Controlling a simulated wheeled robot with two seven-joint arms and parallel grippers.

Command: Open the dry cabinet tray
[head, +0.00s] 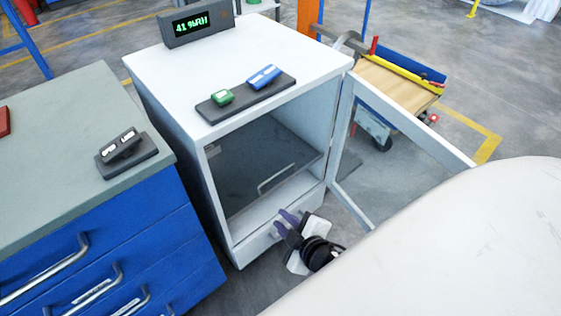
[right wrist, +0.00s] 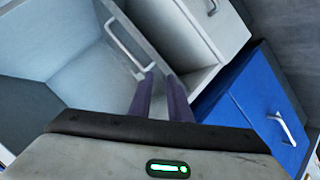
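The white dry cabinet (head: 172,100) stands in the middle of the head view with its glass-paned door (head: 347,128) swung open to the right. Inside it lies the dark tray (head: 245,160), with a silver bar handle (head: 277,178) at its front. The handle also shows in the right wrist view (right wrist: 124,43). My right gripper (head: 285,222), with purple fingers, is in front of the cabinet, below the handle. Its fingertips (right wrist: 161,77) are apart with nothing between them; the handle's near end is close beside one fingertip. My left gripper is not in view.
A blue drawer cabinet (head: 135,235) with a grey top stands at the left. A humidity display (head: 197,24) and a dark stand with green and blue items (head: 245,97) sit on the cabinet top. A wooden cart (head: 395,88) stands behind the open door.

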